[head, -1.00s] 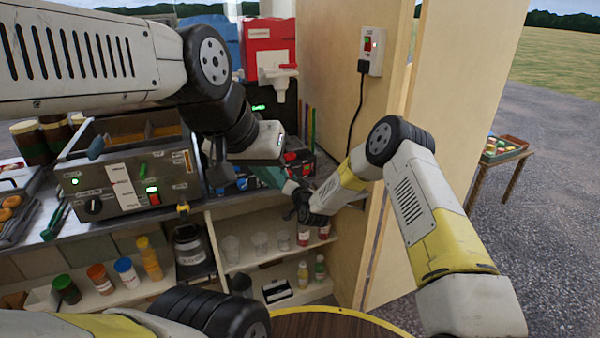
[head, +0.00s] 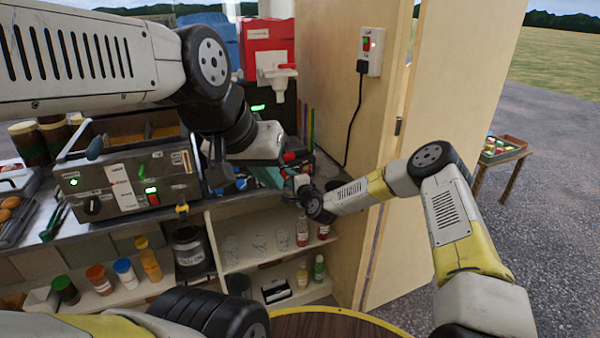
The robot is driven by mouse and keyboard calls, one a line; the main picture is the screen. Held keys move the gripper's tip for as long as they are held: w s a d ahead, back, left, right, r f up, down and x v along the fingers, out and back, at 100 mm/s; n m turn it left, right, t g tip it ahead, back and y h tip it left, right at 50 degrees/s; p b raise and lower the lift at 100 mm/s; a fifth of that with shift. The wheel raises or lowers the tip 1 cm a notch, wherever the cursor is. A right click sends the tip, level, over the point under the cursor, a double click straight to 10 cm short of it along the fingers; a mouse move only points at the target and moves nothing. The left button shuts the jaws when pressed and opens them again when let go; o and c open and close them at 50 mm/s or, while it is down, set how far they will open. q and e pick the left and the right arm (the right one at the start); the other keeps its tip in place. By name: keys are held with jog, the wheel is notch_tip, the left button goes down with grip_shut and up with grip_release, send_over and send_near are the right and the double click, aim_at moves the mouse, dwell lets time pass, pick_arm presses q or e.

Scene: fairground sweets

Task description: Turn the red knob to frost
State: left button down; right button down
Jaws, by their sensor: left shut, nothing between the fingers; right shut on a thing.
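Small red parts (head: 290,156) show on a dark machine at the back of the counter, beside my grippers. One looks like the red knob, but the grippers cover most of it and its marks cannot be read. My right gripper (head: 303,187) reaches in from the right, low at the machine's front. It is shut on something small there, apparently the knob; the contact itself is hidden. My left gripper (head: 262,146) hangs just above and left of it, shut and empty, its fingertips hard to make out.
A grey control box (head: 125,185) with a black knob and green lights stands on the left. A red dispenser (head: 268,45) stands behind. A shelf (head: 265,259) with cups and bottles lies below. A wooden wall panel (head: 335,90) with a socket bounds the right.

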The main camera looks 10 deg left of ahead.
jog(key=shift+d+f+m, duration=0.1)
jog(key=shift+f+m, duration=0.05)
jog(key=shift+m, duration=1.25)
jog(key=shift+y, duration=0.3)
jog(key=c, duration=1)
grip_release()
jog(key=shift+c, duration=0.2)
jog(key=v, duration=0.7)
jog(key=shift+s+d, duration=0.25)
jog(key=shift+s, duration=0.05)
